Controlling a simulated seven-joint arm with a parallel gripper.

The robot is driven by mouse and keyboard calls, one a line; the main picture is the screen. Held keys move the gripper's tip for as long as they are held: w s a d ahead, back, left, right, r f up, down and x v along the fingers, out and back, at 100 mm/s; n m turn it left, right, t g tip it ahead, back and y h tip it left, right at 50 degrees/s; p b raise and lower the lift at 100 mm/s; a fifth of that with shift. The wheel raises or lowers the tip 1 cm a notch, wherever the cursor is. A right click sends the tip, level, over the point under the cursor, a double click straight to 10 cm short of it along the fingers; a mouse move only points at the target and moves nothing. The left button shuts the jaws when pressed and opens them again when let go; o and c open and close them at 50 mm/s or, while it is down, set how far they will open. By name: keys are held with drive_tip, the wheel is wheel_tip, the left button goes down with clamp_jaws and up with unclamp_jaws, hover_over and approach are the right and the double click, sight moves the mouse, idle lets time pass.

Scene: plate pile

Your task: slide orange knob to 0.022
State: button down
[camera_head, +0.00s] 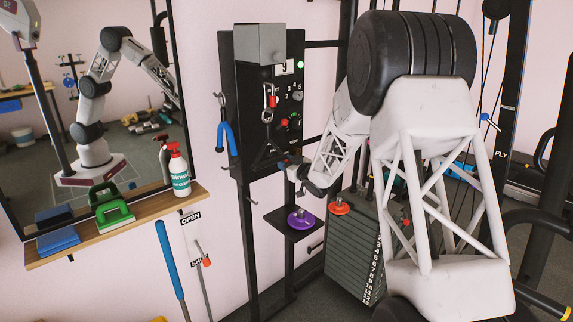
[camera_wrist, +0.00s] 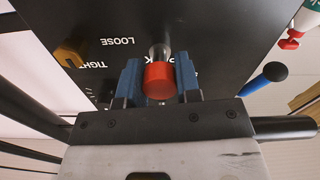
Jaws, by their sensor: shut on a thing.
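The orange knob (camera_wrist: 158,80), looking red-orange with a short metal stem behind it, shows in the wrist view against a dark panel. My gripper (camera_wrist: 160,82) has its two blue fingers on either side of the knob and is shut on it. In the head view my gripper (camera_head: 288,163) is at the lower right part of the black upright panel (camera_head: 240,105). The knob cannot be made out there, and its slide position cannot be read. Pale letters reading LOOSE and partly hidden TIGHT lie beside it in the wrist view.
A yellow-brown knob (camera_wrist: 71,54) and a blue handle (camera_wrist: 265,77) flank the fingers. In the head view a purple disc (camera_head: 300,220) lies on a small dark shelf below. A weight stack (camera_head: 352,250) stands at right. A wooden shelf (camera_head: 150,215) holds a spray bottle.

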drive_tip(key=shift+x, duration=1.15)
drive_tip(key=c, duration=0.8)
unclamp_jaws()
drive_tip(key=shift+s+d, duration=0.1)
drive_tip(key=v, duration=0.7)
drive_tip(key=shift+s+d, duration=0.2)
